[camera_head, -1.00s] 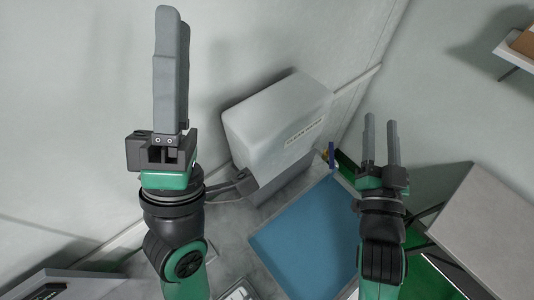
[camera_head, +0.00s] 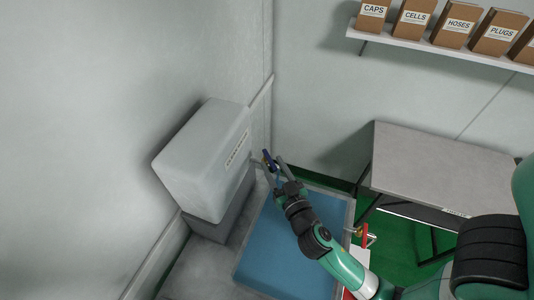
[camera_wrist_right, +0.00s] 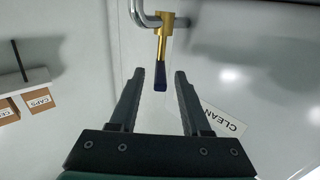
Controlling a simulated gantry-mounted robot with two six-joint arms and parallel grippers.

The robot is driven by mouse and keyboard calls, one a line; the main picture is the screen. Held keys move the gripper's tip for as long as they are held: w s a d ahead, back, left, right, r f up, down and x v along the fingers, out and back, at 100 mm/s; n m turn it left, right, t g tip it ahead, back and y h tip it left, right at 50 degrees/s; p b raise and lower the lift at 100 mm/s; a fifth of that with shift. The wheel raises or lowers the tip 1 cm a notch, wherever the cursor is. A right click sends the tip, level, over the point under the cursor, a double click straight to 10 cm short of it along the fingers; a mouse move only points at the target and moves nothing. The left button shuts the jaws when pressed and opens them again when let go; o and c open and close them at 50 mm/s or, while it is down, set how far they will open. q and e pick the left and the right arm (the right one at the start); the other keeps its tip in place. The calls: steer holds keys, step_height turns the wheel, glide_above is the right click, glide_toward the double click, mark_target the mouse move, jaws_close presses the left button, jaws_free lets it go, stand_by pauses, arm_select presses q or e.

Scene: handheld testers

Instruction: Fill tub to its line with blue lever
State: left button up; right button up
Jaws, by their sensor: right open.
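A white tank (camera_head: 205,160) labelled with CLEAN stands left of the gripper. The blue surface (camera_head: 275,250) lies below my right arm; no fill line shows. My left gripper is not in view.
A grey table (camera_head: 440,165) stands at the right. A wall shelf (camera_head: 440,48) holds several labelled cardboard boxes. A red-handled tap (camera_head: 365,236) is near the right edge of the blue surface. Walls meet close behind the tank.

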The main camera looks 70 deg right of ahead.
mark_target(268, 156)
steer(key=x, duration=0.4)
steer(key=shift+d, duration=0.1)
jaws_close()
stand_by(1.3)
